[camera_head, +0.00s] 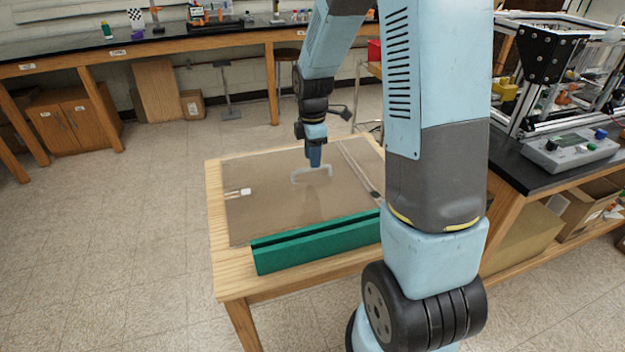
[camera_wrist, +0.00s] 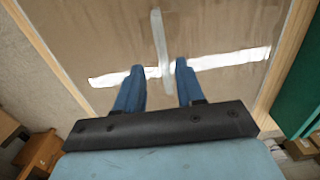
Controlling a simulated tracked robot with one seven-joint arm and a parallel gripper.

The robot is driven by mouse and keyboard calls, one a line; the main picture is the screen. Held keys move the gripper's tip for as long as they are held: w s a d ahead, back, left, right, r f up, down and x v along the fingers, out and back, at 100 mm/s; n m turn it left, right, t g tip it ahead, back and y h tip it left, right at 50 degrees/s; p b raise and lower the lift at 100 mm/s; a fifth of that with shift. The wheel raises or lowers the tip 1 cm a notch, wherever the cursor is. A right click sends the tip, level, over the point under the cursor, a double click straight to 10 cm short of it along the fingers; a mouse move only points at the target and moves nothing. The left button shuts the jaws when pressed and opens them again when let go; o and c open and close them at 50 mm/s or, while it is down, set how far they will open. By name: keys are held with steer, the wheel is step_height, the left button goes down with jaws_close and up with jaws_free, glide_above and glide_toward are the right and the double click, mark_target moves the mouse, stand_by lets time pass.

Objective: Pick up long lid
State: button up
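In the wrist view, a long pale strip (camera_wrist: 225,60) runs across the mat, and a second pale strip (camera_wrist: 158,40) crosses it. I cannot tell for sure which is the long lid. In the head view, a pale bracket-like outline (camera_head: 312,172) lies on the table's brown mat, just below my gripper (camera_head: 314,163), and a thin grey strip (camera_head: 360,170) lies to its right. In the wrist view my gripper (camera_wrist: 159,70) is open. Its two blue fingers stand apart, with the second strip between them and nothing visibly held. Contact and height above the mat are unclear.
A long green block (camera_head: 320,240) lies along the table's near edge. A small white piece (camera_head: 245,191) lies on the mat's left. Much of the brown mat (camera_head: 270,215) is bare. A bench with an aluminium frame and a grey control box (camera_head: 570,150) stands at right.

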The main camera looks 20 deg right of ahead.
mark_target(312, 173)
steer(key=f, duration=0.3)
steer(key=shift+s+a+f, duration=0.15)
steer(key=shift+s+f, duration=0.1)
steer(key=shift+f, duration=0.7)
jaws_close()
steer(key=shift+w, duration=0.1)
stand_by(0.6)
